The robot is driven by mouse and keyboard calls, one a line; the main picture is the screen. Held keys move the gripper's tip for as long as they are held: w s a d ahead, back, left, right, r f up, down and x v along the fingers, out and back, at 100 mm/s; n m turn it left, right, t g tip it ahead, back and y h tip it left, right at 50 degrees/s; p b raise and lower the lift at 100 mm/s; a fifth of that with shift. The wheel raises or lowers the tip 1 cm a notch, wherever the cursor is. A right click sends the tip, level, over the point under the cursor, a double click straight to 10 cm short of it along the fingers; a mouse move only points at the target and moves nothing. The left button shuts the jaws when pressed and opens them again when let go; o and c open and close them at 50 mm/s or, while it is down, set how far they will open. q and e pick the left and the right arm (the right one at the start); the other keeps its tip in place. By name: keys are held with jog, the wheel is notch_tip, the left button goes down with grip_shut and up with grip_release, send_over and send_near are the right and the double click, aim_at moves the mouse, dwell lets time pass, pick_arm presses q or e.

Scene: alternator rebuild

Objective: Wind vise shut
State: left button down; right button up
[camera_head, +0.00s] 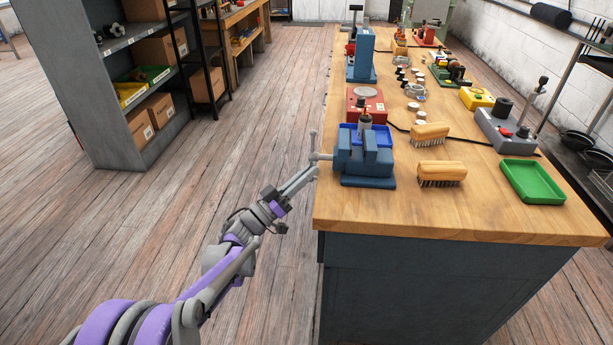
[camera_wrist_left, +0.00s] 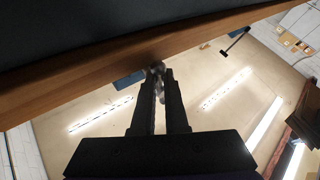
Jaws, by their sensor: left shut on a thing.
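The blue vise (camera_head: 364,160) stands at the near left corner of the wooden workbench. Its grey screw and crossbar handle (camera_head: 314,148) stick out to the left past the bench edge. My left gripper (camera_head: 312,171) is at the lower end of that handle, shut on it. In the left wrist view, my fingers (camera_wrist_left: 160,78) close around the grey handle (camera_wrist_left: 157,72), just beside the wooden bench edge (camera_wrist_left: 110,72). A small part of the vise (camera_wrist_left: 130,80) shows behind. Whether the vise jaws grip anything is hard to tell. My right gripper is not in view.
A blue tray (camera_head: 382,133) and a red device (camera_head: 366,103) stand behind the vise. Two brushes (camera_head: 441,173) and a green tray (camera_head: 533,182) lie to its right on the bench (camera_head: 420,222). The floor to the left is clear up to a grey shelf (camera_head: 100,110).

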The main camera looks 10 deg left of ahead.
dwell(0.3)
pick_arm(q)
jog(key=c, duration=1)
grip_release()
jog(key=shift+o, duration=0.2)
jog(key=v, duration=1)
jog(key=shift+s+a+f+p, duration=0.15)
jog(key=shift+a+f+p, duration=0.15)
